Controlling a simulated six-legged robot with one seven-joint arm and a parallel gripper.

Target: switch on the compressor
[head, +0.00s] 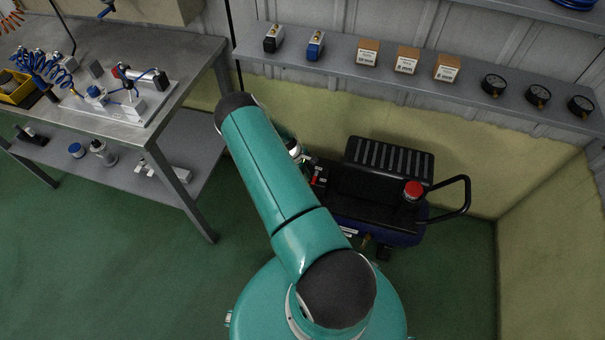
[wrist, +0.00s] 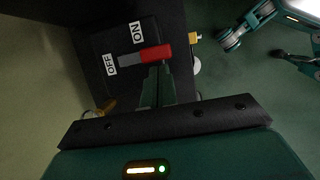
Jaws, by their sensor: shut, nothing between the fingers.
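The compressor (head: 389,160) stands on the floor by the wall in the head view, dark with a blue tank. In the wrist view its black switch panel (wrist: 112,40) carries an ON label (wrist: 138,32) and an OFF label (wrist: 111,64). A grey lever with a red handle (wrist: 157,53) lies across the panel beside the labels. I cannot tell which setting it is in. My gripper (wrist: 155,70) is shut and empty, its fingertips close to the red handle; contact is unclear. In the head view my arm hides the gripper.
A red knob (head: 413,188) and a black handle (head: 463,194) are at the compressor's right. A workbench (head: 190,60) with pneumatic parts stands left. A wall shelf (head: 335,66) with boxes and gauges runs above the compressor. Green floor (head: 110,260) is clear at lower left.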

